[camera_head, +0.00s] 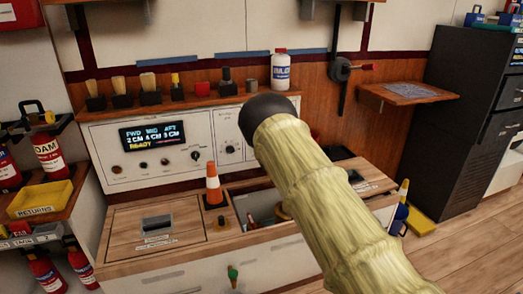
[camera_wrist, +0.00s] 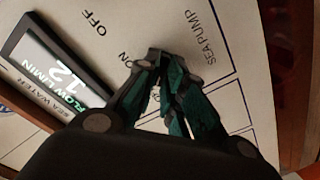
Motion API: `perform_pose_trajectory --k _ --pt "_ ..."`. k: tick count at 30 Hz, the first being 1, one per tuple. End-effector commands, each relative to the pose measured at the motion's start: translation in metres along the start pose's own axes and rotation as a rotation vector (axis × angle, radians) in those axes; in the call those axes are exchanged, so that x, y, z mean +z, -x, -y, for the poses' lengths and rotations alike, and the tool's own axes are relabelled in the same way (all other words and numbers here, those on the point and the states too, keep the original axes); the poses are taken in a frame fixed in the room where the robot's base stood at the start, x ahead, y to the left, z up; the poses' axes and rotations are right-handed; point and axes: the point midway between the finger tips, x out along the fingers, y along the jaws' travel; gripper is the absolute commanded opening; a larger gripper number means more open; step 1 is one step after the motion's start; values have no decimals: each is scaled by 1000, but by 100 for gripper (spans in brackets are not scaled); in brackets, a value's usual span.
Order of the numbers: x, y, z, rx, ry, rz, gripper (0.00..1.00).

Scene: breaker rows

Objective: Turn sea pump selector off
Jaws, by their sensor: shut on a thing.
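In the wrist view my gripper (camera_wrist: 172,72) is at a white panel (camera_wrist: 140,22), its dark green-padded fingers closed together between the labels ON and SEA PUMP. OFF is printed farther up and left. The fingers are shut on the sea pump selector, which they almost wholly hide; I cannot tell which way it points. A sea water flow display (camera_wrist: 62,78) reading 12 is left of the fingers. In the head view my sleeved arm covers the gripper and this part of the white panel (camera_head: 110,140).
A white bottle (camera_head: 280,70) and several small items stand on the shelf above. An open compartment (camera_head: 262,208) lies below the arm.

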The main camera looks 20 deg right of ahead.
Motion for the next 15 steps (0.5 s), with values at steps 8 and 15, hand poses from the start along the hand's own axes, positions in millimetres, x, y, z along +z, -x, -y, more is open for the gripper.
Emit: perform_pose_trajectory --k 8,15 --pt "1 0 0 0 14 2 0" --pt "1 0 0 0 13 2 18"
